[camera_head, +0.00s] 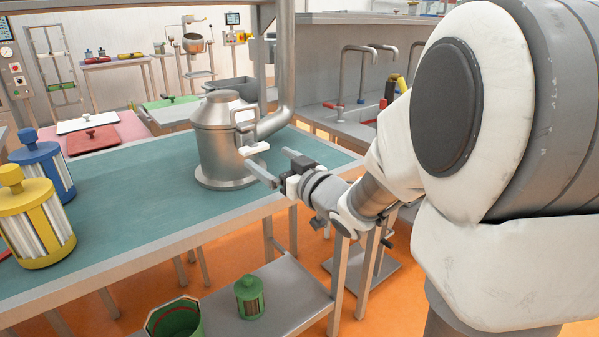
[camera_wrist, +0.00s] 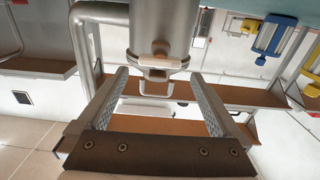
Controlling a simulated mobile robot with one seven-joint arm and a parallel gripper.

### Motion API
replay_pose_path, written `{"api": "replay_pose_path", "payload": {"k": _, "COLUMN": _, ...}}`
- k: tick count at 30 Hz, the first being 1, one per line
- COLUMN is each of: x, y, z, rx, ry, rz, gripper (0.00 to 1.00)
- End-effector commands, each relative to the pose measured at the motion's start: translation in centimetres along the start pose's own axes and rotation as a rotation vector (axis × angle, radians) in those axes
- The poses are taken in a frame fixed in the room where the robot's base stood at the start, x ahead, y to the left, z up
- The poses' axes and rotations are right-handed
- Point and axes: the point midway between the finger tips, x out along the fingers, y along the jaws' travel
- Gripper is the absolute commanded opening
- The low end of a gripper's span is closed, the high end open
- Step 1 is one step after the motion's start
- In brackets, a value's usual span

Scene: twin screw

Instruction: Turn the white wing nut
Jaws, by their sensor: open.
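In the wrist view the wing nut (camera_wrist: 160,61) is a pale crossbar against the can's wall. My gripper (camera_head: 268,157) is open and empty, just in front of the wing nut at its right. In the wrist view its two fingers (camera_wrist: 160,76) point at the can, apart on either side, with the wing nut between their lines. I see no contact between fingers and wing nut. How far they are apart in depth is hard to tell.
A bracket handle (camera_head: 243,115) projects from the can above the wing nut. A thick steel pipe (camera_head: 287,65) rises beside the can. Blue (camera_head: 40,158) and yellow (camera_head: 35,222) canisters stand at the table's left. The tabletop between them and the can is clear.

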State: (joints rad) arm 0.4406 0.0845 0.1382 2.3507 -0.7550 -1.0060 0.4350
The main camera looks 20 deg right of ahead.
Motion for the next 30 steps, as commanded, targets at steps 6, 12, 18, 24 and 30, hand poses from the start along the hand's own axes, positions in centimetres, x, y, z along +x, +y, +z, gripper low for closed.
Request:
{"api": "replay_pose_path", "payload": {"k": 6, "x": -5.7, "y": 0.1, "z": -0.3, "rx": 0.000, "ry": 0.000, "rz": 0.005, "gripper": 1.00}}
{"api": "replay_pose_path", "payload": {"k": 12, "x": -8.6, "y": 0.0, "z": 0.2, "rx": -0.003, "ry": 0.003, "rz": 0.002, "gripper": 1.00}}
{"api": "replay_pose_path", "payload": {"k": 18, "x": -9.7, "y": 0.0, "z": 0.1, "rx": -0.001, "ry": 0.002, "rz": 0.001, "gripper": 1.00}}
{"api": "replay_pose_path", "payload": {"k": 24, "x": -9.9, "y": 0.0, "z": 0.0, "rx": 0.000, "ry": 0.001, "rz": 0.000, "gripper": 1.00}}
{"api": "replay_pose_path", "payload": {"k": 30, "x": -9.9, "y": 0.1, "z": -0.1, "rx": 0.000, "ry": 0.000, "rz": 0.002, "gripper": 1.00}}
